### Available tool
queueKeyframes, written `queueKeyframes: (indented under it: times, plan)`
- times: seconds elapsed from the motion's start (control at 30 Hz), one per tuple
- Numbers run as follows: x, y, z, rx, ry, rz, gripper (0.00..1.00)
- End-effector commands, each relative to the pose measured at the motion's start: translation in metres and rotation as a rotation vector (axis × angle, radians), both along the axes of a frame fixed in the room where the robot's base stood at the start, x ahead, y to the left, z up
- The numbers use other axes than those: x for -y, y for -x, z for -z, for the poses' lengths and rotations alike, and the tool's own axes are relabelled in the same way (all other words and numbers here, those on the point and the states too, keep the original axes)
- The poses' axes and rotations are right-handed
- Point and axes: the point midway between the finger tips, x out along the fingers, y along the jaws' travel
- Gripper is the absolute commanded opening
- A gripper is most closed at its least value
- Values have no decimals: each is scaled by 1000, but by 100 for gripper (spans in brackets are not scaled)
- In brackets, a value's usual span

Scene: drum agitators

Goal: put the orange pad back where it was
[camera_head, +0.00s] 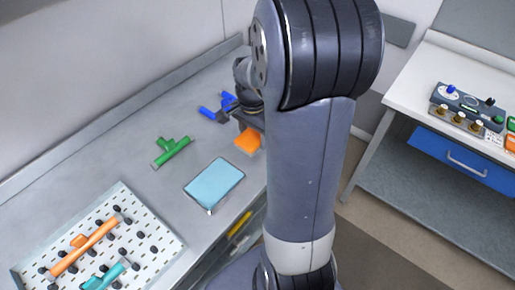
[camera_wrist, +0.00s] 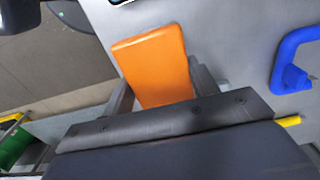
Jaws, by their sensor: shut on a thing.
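The orange pad (camera_head: 248,141) is at my gripper (camera_head: 238,122) above the right end of the grey bench, to the right of the blue part. In the wrist view the orange pad (camera_wrist: 156,65) fills the space between the two fingers of my gripper (camera_wrist: 158,88), which is shut on it. The pad's lower end is hidden behind the gripper body. I cannot tell from these views whether the pad touches the bench.
A light blue pad (camera_head: 214,182) and a green T-shaped part (camera_head: 172,151) lie on the bench (camera_head: 130,180). A blue part (camera_head: 222,106) lies behind. A white pegged tray (camera_head: 150,215) holds orange and teal parts. A white table (camera_head: 455,65) stands right.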

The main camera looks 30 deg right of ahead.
Motion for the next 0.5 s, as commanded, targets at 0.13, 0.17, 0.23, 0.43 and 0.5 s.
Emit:
queueKeyframes:
  times: [0.13, 0.17, 0.23, 0.43, 0.5]
  plan:
    - [0, 0, 23, -4, -1, -1, 31]
    - [0, 0, 25, -2, 0, -1, 31]
    - [0, 0, 31, -1, -1, -1, 31]
    - [0, 0, 57, -4, -1, -2, 31]
    - [0, 0, 63, -1, 0, -2, 31]
